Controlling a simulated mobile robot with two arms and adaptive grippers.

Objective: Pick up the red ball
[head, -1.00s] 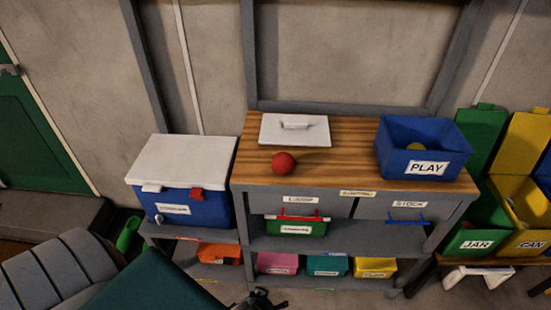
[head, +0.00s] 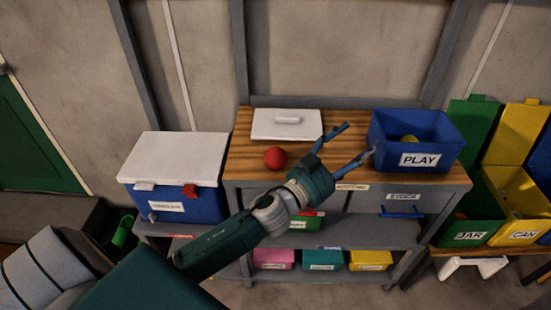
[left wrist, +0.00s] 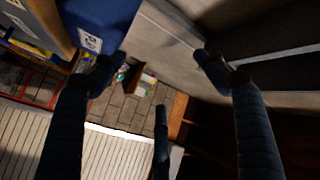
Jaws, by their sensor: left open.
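The red ball (head: 275,157) rests on the wooden top of the grey workbench (head: 245,140), left of centre, just in front of a white lid. My left gripper (head: 358,143) is open and empty. It reaches over the right half of the bench top, right of the ball, with its fingers pointing toward the blue PLAY box. In the left wrist view my open fingers (left wrist: 160,75) are spread with nothing between them. The ball does not show in that view. My right gripper is not in view.
A white lid (head: 287,124) lies behind the ball. The blue PLAY box (head: 400,158) stands at the bench's right end with a yellow thing inside. A blue cooler (head: 190,205) with a white lid stands left. Green and yellow bins (head: 515,200) stand right.

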